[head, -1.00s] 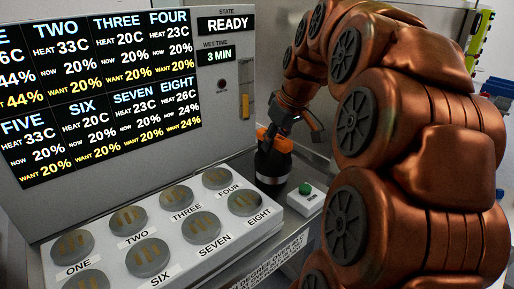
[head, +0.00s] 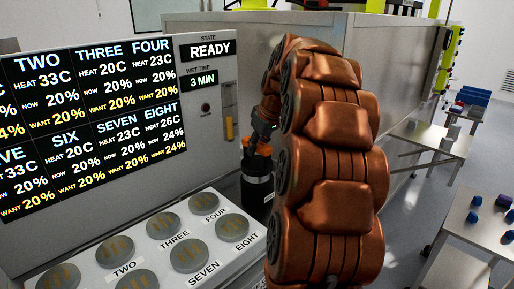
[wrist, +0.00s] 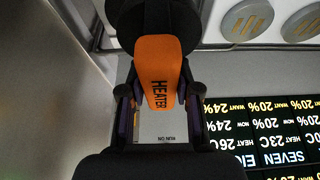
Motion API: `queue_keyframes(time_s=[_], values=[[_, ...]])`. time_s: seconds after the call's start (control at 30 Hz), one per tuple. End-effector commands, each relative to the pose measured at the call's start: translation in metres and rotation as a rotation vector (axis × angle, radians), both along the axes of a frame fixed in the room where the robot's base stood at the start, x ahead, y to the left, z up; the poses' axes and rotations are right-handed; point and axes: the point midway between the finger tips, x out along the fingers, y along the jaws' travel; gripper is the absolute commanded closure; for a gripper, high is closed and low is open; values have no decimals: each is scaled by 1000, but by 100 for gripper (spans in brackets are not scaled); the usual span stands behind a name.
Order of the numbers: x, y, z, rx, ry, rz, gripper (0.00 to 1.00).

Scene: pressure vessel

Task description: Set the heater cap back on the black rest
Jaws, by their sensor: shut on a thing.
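The heater cap (head: 257,188) is a dark cylinder with an orange top in the head view, hanging upright beside the right end of the panel. In the wrist view its orange grip bar, lettered HEATER, (wrist: 158,72) lies between the fingers. My gripper (head: 258,148) is shut on this bar; it also shows in the wrist view (wrist: 157,98). My arm covers the area to the right of the cap. I cannot make out the black rest or whether the cap touches anything below.
A grey block with round numbered pads (head: 188,256) lies left of the cap, below the display panel (head: 90,120). A cabinet wall (head: 400,70) stands behind. Side tables with small blue items (head: 480,218) are at the right, with open floor between.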

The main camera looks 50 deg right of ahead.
Motion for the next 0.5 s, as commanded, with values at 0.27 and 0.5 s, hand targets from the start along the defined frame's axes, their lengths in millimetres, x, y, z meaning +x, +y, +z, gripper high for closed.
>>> queue_keyframes(time_s=[0.27,0.5], values=[[24,-25,-1,-2,-1,0,100],[33,-34,-3,-2,-1,0,100]])
